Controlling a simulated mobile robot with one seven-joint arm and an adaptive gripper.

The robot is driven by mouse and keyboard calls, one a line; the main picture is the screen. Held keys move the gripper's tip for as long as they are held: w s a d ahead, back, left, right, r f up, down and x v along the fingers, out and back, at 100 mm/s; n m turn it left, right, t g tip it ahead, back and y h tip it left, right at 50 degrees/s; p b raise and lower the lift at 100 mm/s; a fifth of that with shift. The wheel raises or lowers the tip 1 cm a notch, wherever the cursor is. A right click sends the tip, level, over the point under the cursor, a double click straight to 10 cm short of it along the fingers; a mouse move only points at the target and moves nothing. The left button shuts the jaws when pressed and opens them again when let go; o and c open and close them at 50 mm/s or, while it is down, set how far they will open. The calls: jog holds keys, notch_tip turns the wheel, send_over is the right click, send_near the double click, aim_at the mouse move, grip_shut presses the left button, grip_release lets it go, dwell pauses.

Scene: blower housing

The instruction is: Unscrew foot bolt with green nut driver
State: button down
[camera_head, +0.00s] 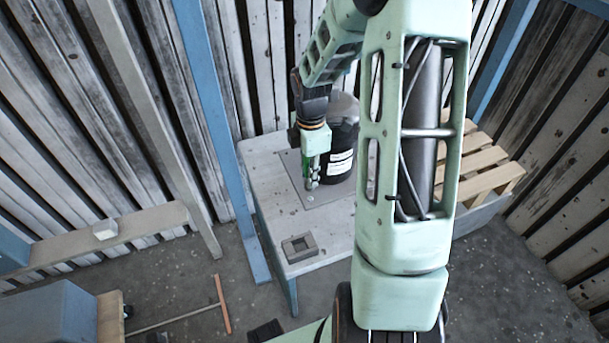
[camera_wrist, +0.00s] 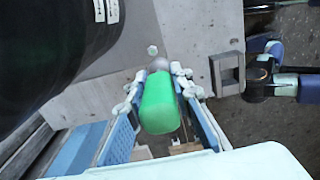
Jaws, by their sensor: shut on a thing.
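My gripper (camera_head: 313,182) is shut on the green nut driver (camera_wrist: 160,104), whose handle sits between the fingers (camera_wrist: 160,92) in the wrist view. A sliver of the green driver (camera_head: 306,163) also shows in the head view. The driver points down toward the grey base plate (camera_head: 327,197). Beside it stands the black blower housing (camera_head: 341,142) with white labels; its dark side fills the upper left of the wrist view (camera_wrist: 50,45). A small round bolt head (camera_wrist: 153,50) shows on the plate just beyond the driver. Whether the driver tip touches a bolt is hidden.
A grey square holder with an opening (camera_head: 299,246) sits near the front of the white table (camera_head: 262,170). A pallet (camera_head: 480,165) lies at the right. A broom (camera_head: 221,303) lies on the floor. Free tabletop lies between plate and holder.

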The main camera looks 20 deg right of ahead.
jog(key=shift+w+d+f, duration=0.2)
jog(key=shift+w+d, duration=0.25)
jog(key=shift+w, duration=0.15)
notch_tip(320, 180, down, 4)
jog(key=b, duration=0.4)
jog(key=shift+f+b, duration=0.25)
jog(key=shift+b, duration=0.15)
jog(key=shift+f, duration=0.55)
jog(key=shift+f, duration=0.1)
jog(key=shift+f, duration=0.2)
jog(key=shift+r, duration=0.1)
